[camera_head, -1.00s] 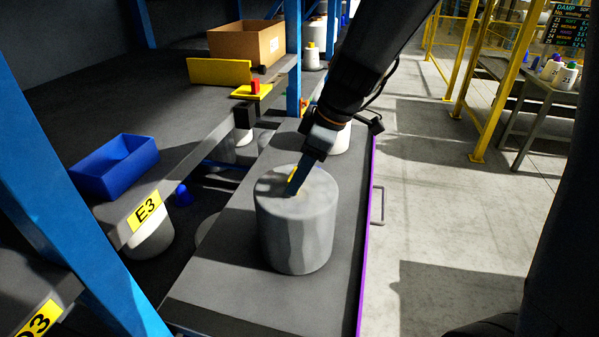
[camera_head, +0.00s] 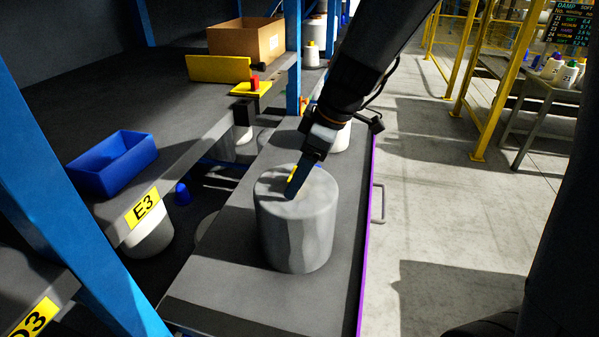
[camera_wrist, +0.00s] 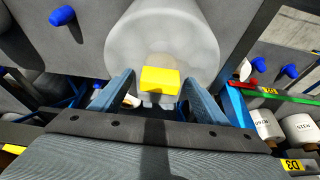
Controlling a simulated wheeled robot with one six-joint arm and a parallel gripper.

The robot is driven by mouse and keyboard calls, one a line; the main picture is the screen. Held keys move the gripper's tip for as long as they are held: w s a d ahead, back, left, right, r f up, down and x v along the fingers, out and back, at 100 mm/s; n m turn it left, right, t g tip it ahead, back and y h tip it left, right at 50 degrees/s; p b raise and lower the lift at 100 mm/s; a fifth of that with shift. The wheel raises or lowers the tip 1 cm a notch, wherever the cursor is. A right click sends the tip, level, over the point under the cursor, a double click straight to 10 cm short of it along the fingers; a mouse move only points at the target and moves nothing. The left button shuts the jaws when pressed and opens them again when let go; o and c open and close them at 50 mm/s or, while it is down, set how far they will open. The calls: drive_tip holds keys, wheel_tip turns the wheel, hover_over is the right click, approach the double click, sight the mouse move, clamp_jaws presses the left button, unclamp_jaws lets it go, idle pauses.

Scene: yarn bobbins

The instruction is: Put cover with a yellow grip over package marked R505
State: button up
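A large grey, cloudy cylindrical cover (camera_head: 297,232) stands upright on the grey drawer-like shelf in the head view. Its yellow grip (camera_wrist: 160,80) shows in the wrist view on top of the pale round cover (camera_wrist: 150,40). My gripper (camera_head: 298,182) is at the top of the cover, with its fingers pointing down. In the wrist view the two fingers are spread either side of the yellow grip, with a gap on each side. Whatever is under the cover is hidden. I can read no R505 mark.
A pulled-out shelf (camera_head: 225,285) with a purple edge carries the cover. To its left are a rack post (camera_head: 75,190), a blue bin (camera_head: 115,165) and an E3 label (camera_head: 143,208). A cardboard box (camera_head: 245,42) stands behind.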

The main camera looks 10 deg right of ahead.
drive_tip(key=v, duration=0.8)
drive_tip(key=shift+f, duration=0.1)
drive_tip(key=s+d+f+m+h+p, duration=0.1)
drive_tip(key=s+d+f+m+h, duration=0.1)
drive_tip(key=s+d+f+m, duration=0.2)
drive_tip(key=s+d+f+m+g+h+p, duration=0.1)
drive_tip(key=s+d+f+m+h+p, duration=0.1)
drive_tip(key=s+d+f+m, duration=0.3)
drive_tip(key=shift+s+d+m+g, duration=0.3)
drive_tip(key=shift+s+d+m, duration=0.65)
drive_tip(key=shift+s+m, duration=1.55)
drive_tip(key=shift+w, duration=0.1)
drive_tip(key=shift+c, duration=0.4)
